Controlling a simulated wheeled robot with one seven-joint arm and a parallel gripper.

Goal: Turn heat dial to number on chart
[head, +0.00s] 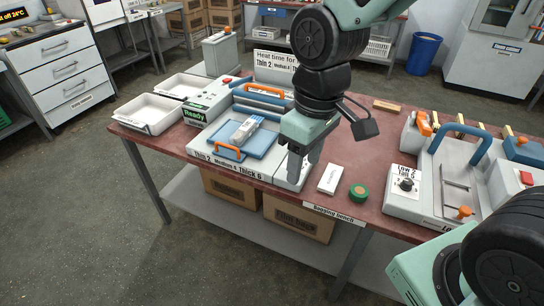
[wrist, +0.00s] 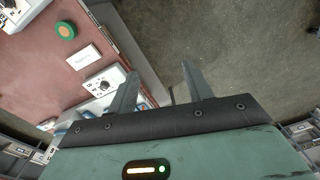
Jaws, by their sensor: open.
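The heat-time chart (head: 272,60) stands behind the left blue-and-grey press; it reads "Heat time for", "Thin 2", "Medium 4", with the rest hidden by my arm. The press's front label (head: 228,166) reads "Thin 2 Medium 4 Thick 6". In the wrist view the press's dial (wrist: 103,85) is a dark knob on a white plate, left of my left finger; its setting is too small to read. In the head view my gripper hides that dial. My gripper (wrist: 160,68) is open and empty, above the bench's front edge beside the press, apart from the dial.
A white box (head: 329,179) and a green-orange roll (head: 358,193) lie right of the press. A second machine at right has its own dial (head: 406,185). A packet (head: 244,130) lies on the press's blue plate. White trays (head: 147,127) stand at left. Open floor lies in front.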

